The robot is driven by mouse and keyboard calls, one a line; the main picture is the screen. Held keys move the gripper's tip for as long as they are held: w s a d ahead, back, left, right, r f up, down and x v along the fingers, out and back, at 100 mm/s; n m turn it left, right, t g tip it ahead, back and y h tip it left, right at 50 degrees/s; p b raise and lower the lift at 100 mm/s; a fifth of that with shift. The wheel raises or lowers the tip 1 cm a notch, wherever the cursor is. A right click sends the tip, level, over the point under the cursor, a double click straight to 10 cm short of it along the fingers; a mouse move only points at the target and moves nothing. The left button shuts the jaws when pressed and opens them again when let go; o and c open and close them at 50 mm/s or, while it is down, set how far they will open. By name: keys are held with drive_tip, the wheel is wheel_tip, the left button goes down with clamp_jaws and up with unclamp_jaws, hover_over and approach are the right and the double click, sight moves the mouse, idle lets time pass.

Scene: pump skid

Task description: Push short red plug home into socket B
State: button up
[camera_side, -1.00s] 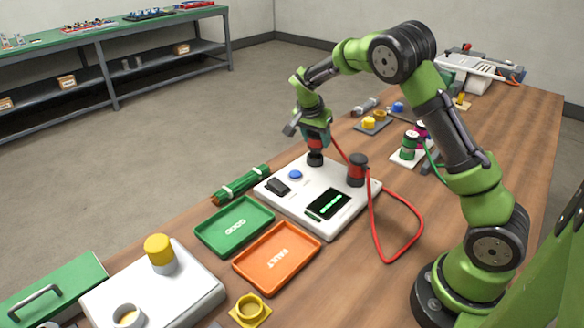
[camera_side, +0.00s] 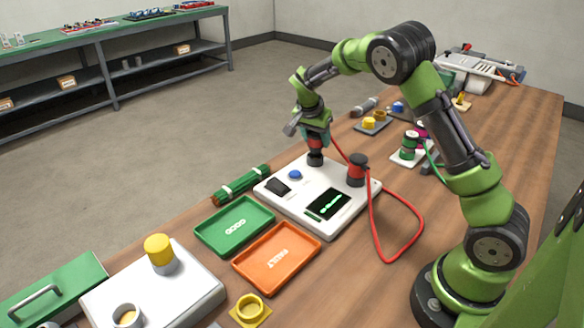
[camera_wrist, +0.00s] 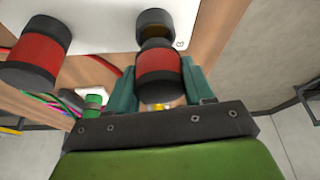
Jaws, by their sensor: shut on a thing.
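My gripper (camera_side: 316,134) is shut on the short red plug (camera_wrist: 158,72), a red body with black ends. It holds the plug at the black socket B (camera_side: 315,159) on the far corner of the white tester. In the wrist view, socket B (camera_wrist: 155,20) shows part of its dark opening with a brass tint, just beyond the plug's black end. A small letter is printed beside it. The plug's end overlaps the socket's near rim in this view; how deep it sits is hidden. In the side view, the plug (camera_side: 315,144) stands roughly upright above the socket.
A second red-and-black plug (camera_side: 356,171) stands in the tester's (camera_side: 280,211) other socket. A red lead (camera_side: 421,222) loops over the table. Green (camera_side: 207,238) and orange (camera_side: 243,274) trays lie in front. A green bundle (camera_side: 241,184) lies to the left.

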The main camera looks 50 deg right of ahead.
sight(316, 146)
drive_tip(key=shift+f, duration=1.65)
drive_tip(key=o, duration=1.2)
drive_tip(key=shift+o, duration=0.2)
drive_tip(key=v, duration=1.7)
